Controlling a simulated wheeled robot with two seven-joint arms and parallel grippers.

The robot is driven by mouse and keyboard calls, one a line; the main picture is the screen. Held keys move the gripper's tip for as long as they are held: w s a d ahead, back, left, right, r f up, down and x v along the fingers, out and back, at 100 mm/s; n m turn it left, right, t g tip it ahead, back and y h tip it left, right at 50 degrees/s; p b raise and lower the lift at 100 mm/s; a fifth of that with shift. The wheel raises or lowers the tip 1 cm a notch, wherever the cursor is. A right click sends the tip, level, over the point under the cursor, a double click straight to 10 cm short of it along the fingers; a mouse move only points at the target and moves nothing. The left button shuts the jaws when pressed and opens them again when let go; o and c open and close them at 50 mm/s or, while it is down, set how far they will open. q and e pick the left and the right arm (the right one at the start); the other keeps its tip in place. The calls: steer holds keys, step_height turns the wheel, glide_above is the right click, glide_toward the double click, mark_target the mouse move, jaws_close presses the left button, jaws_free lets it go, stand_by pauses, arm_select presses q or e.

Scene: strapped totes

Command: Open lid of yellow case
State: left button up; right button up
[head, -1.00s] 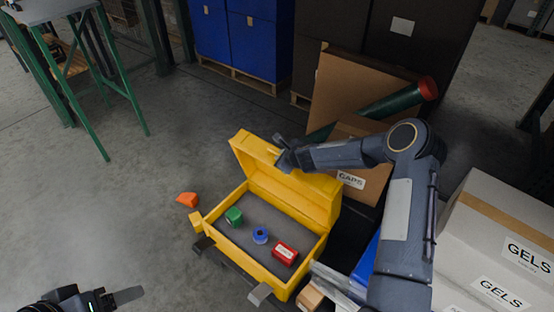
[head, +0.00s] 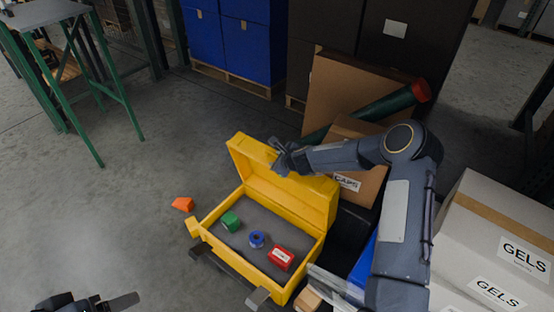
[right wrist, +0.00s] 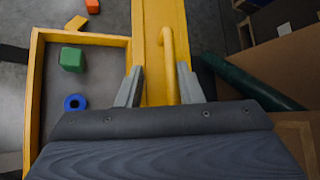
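The yellow case (head: 208,220) stands on the floor with its lid (head: 290,197) raised, roughly upright along its far side. Inside on the grey lining are a green block (head: 231,222), a blue ring-shaped piece (head: 257,239) and a red block (head: 281,258). My right gripper (head: 280,155) is at the top of the lid. In the right wrist view its two fingers (right wrist: 160,88) are apart over the lid, with the lid's yellow handle (right wrist: 168,52) between them; a gap shows beside the handle. My left gripper (head: 108,303) is at the bottom left edge, partly cut off, empty and away from the case.
An orange piece (head: 183,204) lies on the floor left of the case. Cardboard boxes and a dark green tube (head: 375,106) stand close behind the lid. White GELS boxes (head: 500,225) stand at right. A green-legged table (head: 45,12) is at far left; floor between is clear.

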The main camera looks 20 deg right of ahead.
steer(key=v, duration=0.7)
steer(key=shift+s+r, duration=0.1)
steer(key=s+a+r+n+g+y, duration=0.1)
steer(key=s+a+r+n, duration=0.1)
steer(key=s+r+n, duration=0.55)
steer(key=s+a+r+n+y, duration=0.1)
steer(key=s+a+r+n, duration=0.1)
steer(key=s+r+n, duration=0.55)
steer(key=s+d+r+n+g, duration=0.1)
steer(key=s+r+n+g, duration=0.15)
steer(key=s+n, duration=1.45)
steer(key=s+r+m+p, duration=0.7)
steer(key=s+r+p, duration=0.1)
steer(key=r+p, duration=0.3)
steer(key=shift+r+g+p, duration=0.35)
steer(key=shift+p, duration=0.4)
